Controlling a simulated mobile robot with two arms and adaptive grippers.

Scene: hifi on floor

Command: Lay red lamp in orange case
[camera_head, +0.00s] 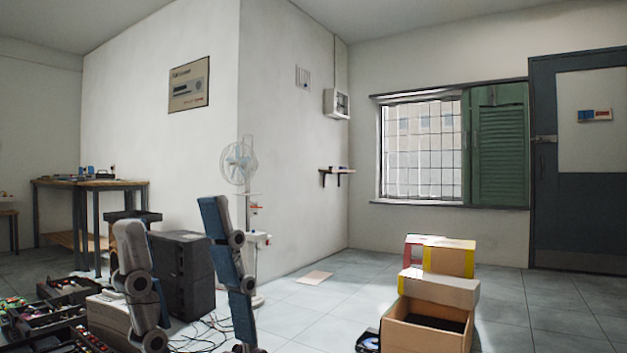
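I cannot pick out a red lamp for certain. An open orange-brown box (425,336) stands on the floor at the lower right, with a dark inside; I cannot tell whether it is the orange case. Nothing red shows in the visible part of its inside. My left arm (136,275) and my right arm (228,262) rise from the bottom edge at the left. Only their links show. I see no fingers of either gripper.
Yellow-edged boxes (449,259) and a red-edged one (413,246) stand behind the open box. A black speaker-like cabinet (186,272) and cables (205,332) lie around my arms. Dark trays (42,325) of small parts fill the lower left. Floor around the boxes is mostly clear.

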